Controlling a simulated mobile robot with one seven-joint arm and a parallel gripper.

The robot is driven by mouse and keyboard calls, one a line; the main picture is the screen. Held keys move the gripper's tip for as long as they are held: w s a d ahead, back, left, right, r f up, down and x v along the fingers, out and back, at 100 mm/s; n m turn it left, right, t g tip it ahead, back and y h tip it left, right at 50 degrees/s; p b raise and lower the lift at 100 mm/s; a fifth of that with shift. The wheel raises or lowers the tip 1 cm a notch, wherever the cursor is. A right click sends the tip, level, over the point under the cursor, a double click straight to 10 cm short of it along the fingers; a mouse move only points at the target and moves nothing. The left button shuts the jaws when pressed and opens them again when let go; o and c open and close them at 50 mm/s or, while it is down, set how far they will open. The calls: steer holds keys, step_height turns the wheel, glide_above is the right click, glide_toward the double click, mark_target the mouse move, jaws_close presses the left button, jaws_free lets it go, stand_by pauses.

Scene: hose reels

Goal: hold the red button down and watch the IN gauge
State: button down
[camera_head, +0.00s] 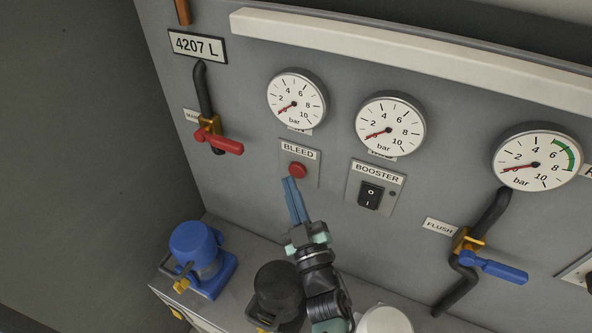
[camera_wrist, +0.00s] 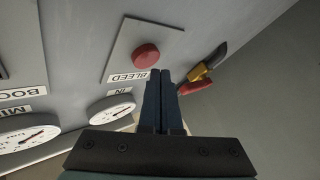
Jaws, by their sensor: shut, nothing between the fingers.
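The red button (camera_head: 297,170) sits on a small plate under the label BLEED. It also shows in the wrist view (camera_wrist: 146,55), and it is not covered. My gripper (camera_head: 289,180) is shut and empty, its blue fingertips close to the button, just below it in the head view. In the wrist view the fingertips (camera_wrist: 160,73) lie beside the button at the BLEED label; I cannot tell whether they touch the panel. The IN gauge (camera_head: 297,98) is above BLEED, its needle at the low end, below 2 bar. Its IN label reads upside down in the wrist view (camera_wrist: 121,91).
A second gauge (camera_head: 390,124) stands above the BOOSTER switch (camera_head: 370,194). A red-handled valve (camera_head: 219,139) is on the left, a blue-handled FLUSH valve (camera_head: 493,266) on the right. A blue device (camera_head: 205,262) and a black round one (camera_head: 279,291) stand on the ledge below.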

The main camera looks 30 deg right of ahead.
steer(key=s+a, duration=0.1)
steer(key=a, duration=0.1)
steer(key=s+a+p, duration=0.1)
steer(key=s+a, duration=0.1)
stand_by(0.3)
steer(key=w+a+r+m+t+h, duration=0.1)
steer(key=w+a+r+m+t, duration=0.1)
steer(key=r, duration=1.4)
steer(key=w+a+r+m+t+h, duration=0.1)
steer(key=a+r, duration=0.1)
steer(key=r, duration=1.4)
steer(key=s+a+r+t+y, duration=0.1)
steer(key=s+a+r, duration=0.2)
steer(key=r, duration=0.3)
steer(key=s+a+r+t+y, duration=0.1)
steer(key=s+a+r+y, duration=0.1)
steer(key=s+a+r, duration=0.2)
steer(key=s+a+r+t+y, duration=0.1)
steer(key=s+a+r, duration=0.3)
steer(key=r, duration=0.6)
steer(key=s+y, duration=0.1)
steer(key=s, duration=0.1)
steer(key=shift+s+r+m, duration=0.2)
steer(key=shift+s+m, duration=0.1)
steer(key=shift+m, duration=0.1)
steer(key=shift+a, duration=0.1)
